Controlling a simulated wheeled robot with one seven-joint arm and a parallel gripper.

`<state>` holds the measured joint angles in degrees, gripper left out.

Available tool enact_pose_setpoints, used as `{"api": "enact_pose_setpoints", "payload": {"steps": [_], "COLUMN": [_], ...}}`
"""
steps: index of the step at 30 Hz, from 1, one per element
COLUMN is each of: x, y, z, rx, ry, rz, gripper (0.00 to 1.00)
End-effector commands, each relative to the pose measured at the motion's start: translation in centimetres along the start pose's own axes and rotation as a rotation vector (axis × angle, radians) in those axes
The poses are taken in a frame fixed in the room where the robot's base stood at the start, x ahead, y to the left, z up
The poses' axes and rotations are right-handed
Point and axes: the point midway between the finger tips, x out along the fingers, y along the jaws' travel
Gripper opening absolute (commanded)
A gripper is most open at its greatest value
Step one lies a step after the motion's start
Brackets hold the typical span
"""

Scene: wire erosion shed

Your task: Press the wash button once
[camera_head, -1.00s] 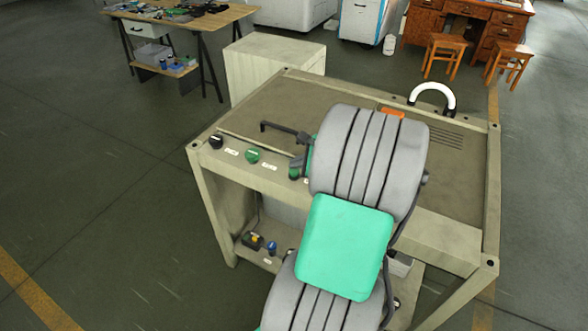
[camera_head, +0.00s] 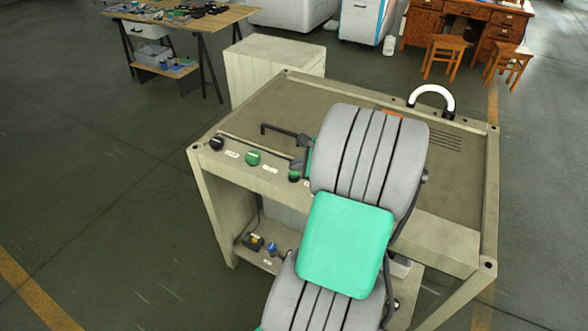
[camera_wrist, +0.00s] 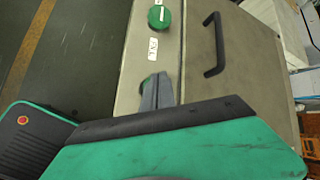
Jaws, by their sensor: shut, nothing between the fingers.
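The bench-like machine (camera_head: 275,110) has a front panel with a black knob (camera_head: 216,143), a green button (camera_head: 252,158) and another green button (camera_head: 294,176) beside my arm. Their small white labels are too small to read, so I cannot tell which is the wash button. In the wrist view one green button (camera_wrist: 159,15) is at the top, with a white label (camera_wrist: 152,48) below it. My gripper (camera_wrist: 156,88) is shut and empty, its fingers over the panel just past that label.
A black bar handle (camera_wrist: 212,45) stands on the machine's top, right of my fingers in the wrist view. A white curved handle (camera_head: 433,97) rises at the back right. A pale cabinet (camera_head: 275,66) stands behind. The floor on the left is clear.

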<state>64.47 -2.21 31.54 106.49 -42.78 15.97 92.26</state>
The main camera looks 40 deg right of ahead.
Motion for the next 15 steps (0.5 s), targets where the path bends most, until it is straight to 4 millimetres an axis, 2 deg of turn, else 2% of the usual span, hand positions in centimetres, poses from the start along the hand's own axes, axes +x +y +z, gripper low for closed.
{"api": "enact_pose_setpoints", "payload": {"steps": [3, 15], "x": [-0.62, -0.92], "y": [-0.46, -0.72], "z": [0.45, 0.68], "rx": [0.000, -0.001], "ry": [0.000, -0.001], "rz": [0.000, -0.001], "gripper": [0.00, 0.00]}}
